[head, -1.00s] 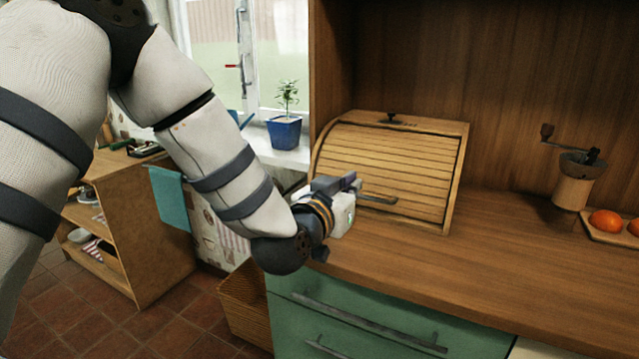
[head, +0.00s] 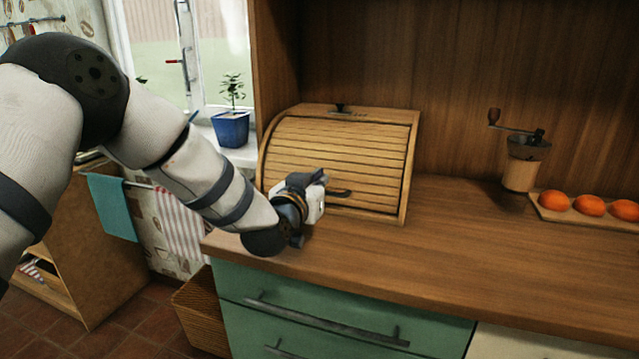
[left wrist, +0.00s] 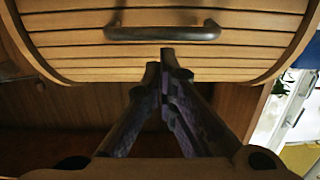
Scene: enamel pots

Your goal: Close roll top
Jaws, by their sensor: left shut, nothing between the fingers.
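The wooden bread box (head: 408,185) stands on the counter with its slatted roll top (head: 340,150) drawn down over the front. The dark handle (head: 341,193) sits low on the roll top. My right gripper is not in view.
A coffee grinder (head: 521,165) and a board (head: 560,212) with oranges (head: 590,205) stand at the right. The counter (head: 450,240) between them and the box is clear. A blue plant pot (head: 231,130) stands on the windowsill at the left.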

